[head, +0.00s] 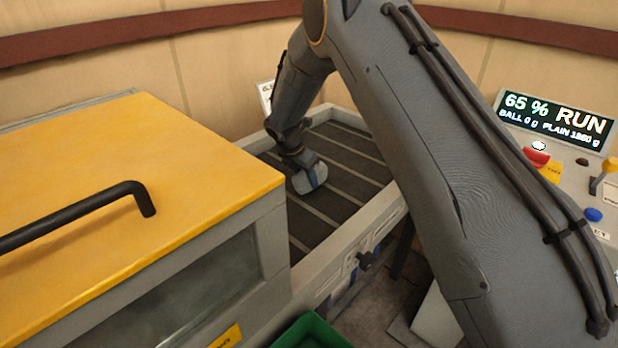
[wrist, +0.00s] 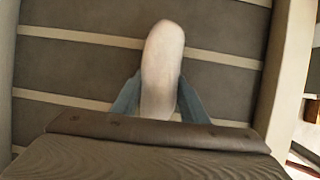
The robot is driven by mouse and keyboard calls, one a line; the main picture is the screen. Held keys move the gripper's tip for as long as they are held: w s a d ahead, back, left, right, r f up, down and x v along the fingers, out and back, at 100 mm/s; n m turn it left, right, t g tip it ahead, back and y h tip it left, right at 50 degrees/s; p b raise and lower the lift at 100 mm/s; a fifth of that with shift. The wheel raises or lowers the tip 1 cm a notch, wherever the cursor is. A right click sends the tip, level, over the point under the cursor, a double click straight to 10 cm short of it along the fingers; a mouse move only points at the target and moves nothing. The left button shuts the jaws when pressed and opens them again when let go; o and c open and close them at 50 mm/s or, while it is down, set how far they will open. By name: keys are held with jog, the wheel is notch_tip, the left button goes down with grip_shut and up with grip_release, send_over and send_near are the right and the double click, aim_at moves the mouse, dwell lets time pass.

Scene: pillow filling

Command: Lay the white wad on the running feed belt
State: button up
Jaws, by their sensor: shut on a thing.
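The white wad (wrist: 163,65) is a pale, rounded, elongated lump. My gripper (wrist: 158,98) is shut on it, with a blue finger on each side of the wad in the wrist view. In the head view my gripper (head: 316,175) is low over the feed belt, and the wad (head: 304,182) shows at its tip. The feed belt (head: 335,202) is dark grey with pale cross slats and lies between light side rails. The wad is over the belt surface; I cannot tell whether it touches it. The display (head: 558,118) reads 65 % RUN.
A machine with a yellow lid (head: 130,180) and black handle (head: 80,215) stands left of the belt. The belt's near rail (head: 362,245) borders it. A green bin (head: 312,332) is at the bottom. A control panel with a blue button (head: 593,214) is at right.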

jog(key=shift+f, duration=0.55)
jog(key=o, duration=1.1)
jog(key=shift+r, duration=0.1)
jog(key=shift+r, duration=0.3)
jog(key=b+v, duration=0.3)
jog(key=v, duration=0.9)
jog(key=s+d+m+g+y, duration=0.1)
jog(key=s+d+m, duration=0.6)
jog(key=s+m, duration=0.2)
jog(key=s+d+m+y, duration=0.1)
jog(key=s+d+m, duration=0.6)
jog(key=s, duration=0.6)
jog(key=s+d+m+g, duration=0.1)
jog(key=s+d+m, duration=0.6)
jog(key=s+m, duration=0.4)
jog(key=shift+s+f+g+y, duration=0.2)
jog(key=shift+f+g+y, duration=0.1)
jog(key=shift+f+y, duration=0.1)
